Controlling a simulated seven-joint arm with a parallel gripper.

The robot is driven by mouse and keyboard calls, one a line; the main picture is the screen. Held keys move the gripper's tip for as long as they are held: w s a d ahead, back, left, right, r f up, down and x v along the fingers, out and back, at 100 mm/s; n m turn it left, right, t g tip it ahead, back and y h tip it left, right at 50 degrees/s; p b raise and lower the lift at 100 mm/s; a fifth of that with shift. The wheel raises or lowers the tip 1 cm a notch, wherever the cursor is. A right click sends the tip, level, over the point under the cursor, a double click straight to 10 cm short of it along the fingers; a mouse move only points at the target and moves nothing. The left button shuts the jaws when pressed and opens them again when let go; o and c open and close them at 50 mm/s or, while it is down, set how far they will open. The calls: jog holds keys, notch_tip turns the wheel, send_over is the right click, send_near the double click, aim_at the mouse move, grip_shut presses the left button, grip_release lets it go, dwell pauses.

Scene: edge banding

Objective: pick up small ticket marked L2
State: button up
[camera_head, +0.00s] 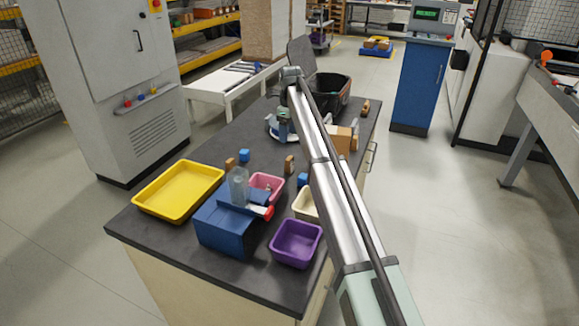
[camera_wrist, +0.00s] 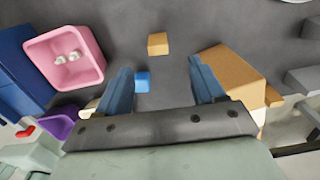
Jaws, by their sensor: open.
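I cannot make out a small ticket or an L2 mark in either view. My gripper (camera_wrist: 162,65) is open, with its two blue fingers spread and nothing between the tips. In the wrist view a small tan block (camera_wrist: 158,43) lies on the dark tabletop beyond the fingertips. A small blue block (camera_wrist: 142,80) lies close to the left finger as pictured. A larger tan box (camera_wrist: 235,75) is partly hidden behind the right finger. In the head view my gripper (camera_head: 283,128) hangs over the far half of the bench, and the arm covers part of the scene.
The dark bench holds a yellow tray (camera_head: 180,190), a blue device (camera_head: 222,230) and a purple bin (camera_head: 297,257). A cream bin (camera_head: 305,205) is partly behind my arm. A pink bin (camera_wrist: 88,35) holds pale round pieces. A black crate (camera_head: 335,85) stands at the far end.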

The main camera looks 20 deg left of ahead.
aim_at(289, 158)
jog(key=shift+m+h, duration=0.3)
jog(key=shift+m, duration=0.1)
jog(key=f, duration=1.4)
jog(key=shift+s+d, duration=0.2)
jog(key=shift+s, duration=0.1)
jog(key=shift+r, duration=0.1)
jog(key=shift+c, duration=0.2)
jog(key=c, duration=1)
